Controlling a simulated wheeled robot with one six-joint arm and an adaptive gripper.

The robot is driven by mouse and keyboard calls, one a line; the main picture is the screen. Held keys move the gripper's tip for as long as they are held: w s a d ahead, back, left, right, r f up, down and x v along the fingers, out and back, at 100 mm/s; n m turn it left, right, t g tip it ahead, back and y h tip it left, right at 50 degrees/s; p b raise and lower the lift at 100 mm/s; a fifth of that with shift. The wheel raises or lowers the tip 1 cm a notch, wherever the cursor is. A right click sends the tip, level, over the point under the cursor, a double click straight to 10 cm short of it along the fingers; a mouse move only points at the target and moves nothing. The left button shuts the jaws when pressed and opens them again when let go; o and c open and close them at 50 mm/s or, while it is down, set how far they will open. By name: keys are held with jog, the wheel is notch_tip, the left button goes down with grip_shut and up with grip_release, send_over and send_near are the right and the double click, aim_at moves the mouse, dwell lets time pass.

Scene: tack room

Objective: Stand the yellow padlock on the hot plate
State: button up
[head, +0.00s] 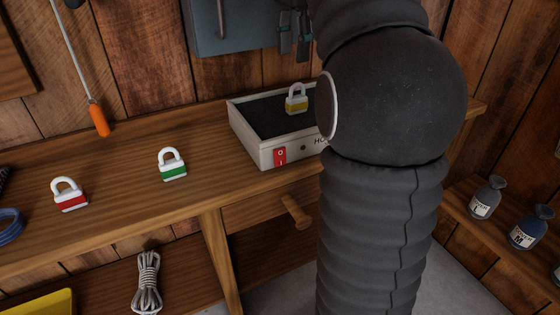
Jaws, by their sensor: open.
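The yellow padlock (297,104), with a white shackle and a yellow band, stands upright on the dark top of the hot plate (262,153). The hot plate is a white box with a red switch on its front, on the wooden bench. My arm hides its right part. My gripper (294,54) shows partly beside my arm, fingers pointing down, open and empty. It is above the padlock in the picture and appears apart from it.
A green-banded padlock (172,165) and a red-banded padlock (70,195) stand on the bench (125,190) to the left. Coiled rope (147,283) lies on the lower shelf. Bottles (487,198) stand on a right shelf.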

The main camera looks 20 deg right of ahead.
jog(key=s+a+f+n, duration=0.2)
jog(key=s, duration=0.1)
jog(key=s+a+f+n+t, duration=0.1)
jog(key=s+a+f+n, duration=0.2)
jog(key=s+a+f+n+t, duration=0.1)
jog(key=s+a+f+n, duration=0.1)
jog(key=s, duration=0.1)
jog(key=shift+a+f+n, duration=0.3)
jog(key=shift+a, duration=0.05)
jog(key=s+a+f+n+t, duration=0.3)
jog(key=s+a+f+n, duration=0.2)
jog(key=f, duration=1.1)
jog(key=s+n, duration=0.3)
jog(key=s, duration=0.3)
jog(key=shift+s+f, duration=0.15)
jog(key=shift+f, duration=0.05)
